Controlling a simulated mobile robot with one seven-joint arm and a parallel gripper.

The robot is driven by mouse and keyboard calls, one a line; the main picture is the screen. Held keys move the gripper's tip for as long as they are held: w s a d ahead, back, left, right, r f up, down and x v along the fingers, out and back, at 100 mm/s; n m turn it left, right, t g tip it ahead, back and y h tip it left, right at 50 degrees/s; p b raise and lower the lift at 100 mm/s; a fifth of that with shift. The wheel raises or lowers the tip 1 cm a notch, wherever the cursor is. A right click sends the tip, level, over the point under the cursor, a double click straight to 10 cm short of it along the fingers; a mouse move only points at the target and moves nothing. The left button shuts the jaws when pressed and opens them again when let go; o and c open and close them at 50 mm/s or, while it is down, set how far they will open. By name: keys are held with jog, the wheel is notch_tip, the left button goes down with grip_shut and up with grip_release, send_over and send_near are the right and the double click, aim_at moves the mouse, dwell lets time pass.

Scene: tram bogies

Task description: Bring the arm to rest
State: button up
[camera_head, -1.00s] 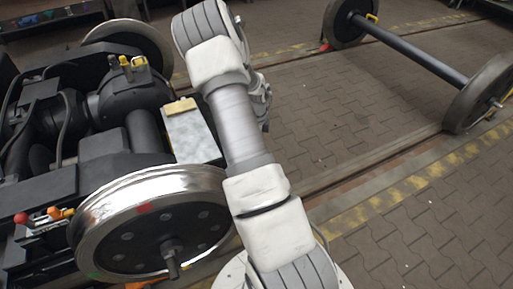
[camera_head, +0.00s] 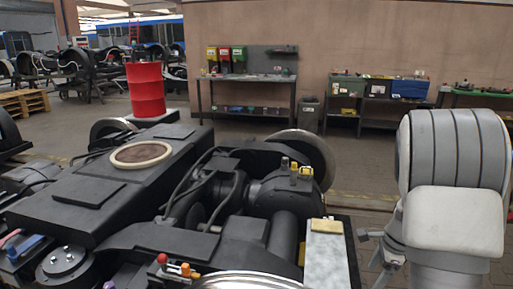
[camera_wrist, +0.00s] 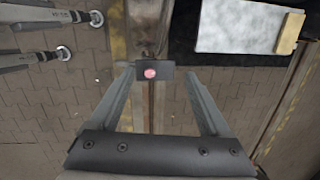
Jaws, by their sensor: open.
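My arm (camera_head: 450,190) stands at the right edge of the head view, bent, with its upper part raised beside the bogie (camera_head: 110,195). My gripper (camera_wrist: 160,76) shows in the wrist view with its two fingers wide apart. A small dark block with a pinkish-red dot (camera_wrist: 152,72) appears between the fingertips; I cannot tell its distance. Paving and a rail lie below. A pale mottled plate (camera_wrist: 238,27) with a tan block (camera_wrist: 290,34) at its end is at the upper right of the wrist view. The plate (camera_head: 328,260) also lies on the bogie's near right corner.
The black bogie fills the lower left of the head view. A red drum (camera_head: 146,90) stands behind it. A workbench (camera_head: 247,95) and shelves (camera_head: 375,103) line the back wall. Two grey rods with ringed ends (camera_wrist: 40,52) show at the wrist view's upper left.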

jog(key=s+a+r+n+t, duration=0.1)
jog(key=s+a+r+n, duration=0.5)
jog(key=a+r+n, duration=0.65)
jog(key=s+a+r+n+t, duration=0.1)
jog(key=s+a+r+n, duration=0.15)
jog(key=s, duration=0.25)
jog(key=s+a+r+n+t+h+p, duration=0.1)
jog(key=s+r+n, duration=0.2)
jog(key=s+n, duration=0.15)
jog(key=s+a+r+n+t, duration=0.1)
jog(key=s+a+r+n, duration=0.15)
jog(key=s, duration=0.25)
notch_tip(320, 180, up, 17)
jog(key=p, duration=1.5)
jog(key=shift+d+f+m+p, duration=0.2)
jog(key=shift+d+m+p, duration=0.1)
jog(key=shift+d+p, duration=0.05)
